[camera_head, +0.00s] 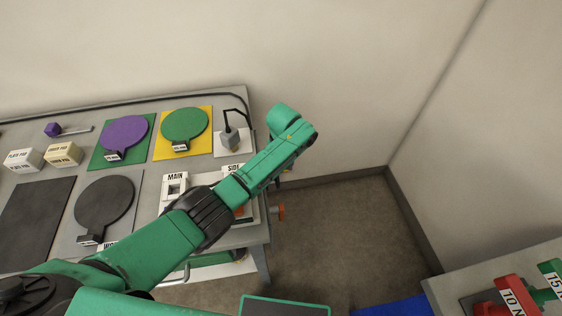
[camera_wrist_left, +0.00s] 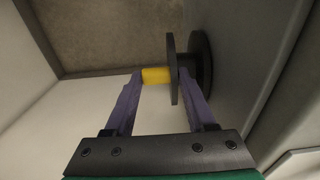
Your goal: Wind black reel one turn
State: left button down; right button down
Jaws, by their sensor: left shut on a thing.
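The black reel (camera_wrist_left: 173,50) shows in the left wrist view as two round black flanges, with a yellow handle (camera_wrist_left: 155,76) sticking out to the left. My left gripper (camera_wrist_left: 164,72) has its purple fingers on it, one at the handle's outer end and one by the flanges. It is shut on the reel's handle side; the exact contact of the right-hand finger is hard to tell. In the head view my green left arm reaches over the right end of the cart (camera_head: 153,192), and the reel and this gripper are hidden there. My right gripper is not in view.
Purple (camera_head: 124,132) and green (camera_head: 185,125) discs, a black disc (camera_head: 104,203) and the MAIN block (camera_head: 175,184) sit on the cart. An orange-red knob (camera_head: 280,211) shows at its right side.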

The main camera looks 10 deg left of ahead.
pick_arm(q)
jog(key=t+p, duration=0.1)
jog(key=s+d+p, duration=0.1)
jog(key=p, duration=0.1)
jog(key=shift+r+t+p, duration=0.25)
jog(key=shift+t+p, duration=0.05)
jog(key=shift+t, duration=0.1)
jog(key=shift+s+d+f+t+y+p, duration=0.1)
jog(key=shift+s+f+t+y+p, duration=0.3)
jog(key=shift+t, duration=0.2)
jog(key=t, duration=0.1)
jog(key=s+f+t+y+b, duration=0.1)
jog(key=t, duration=0.1)
jog(key=shift+d, duration=0.25)
jog(key=c, duration=0.6)
grip_release()
jog(key=shift+o, duration=0.9)
jog(key=shift+d, duration=0.15)
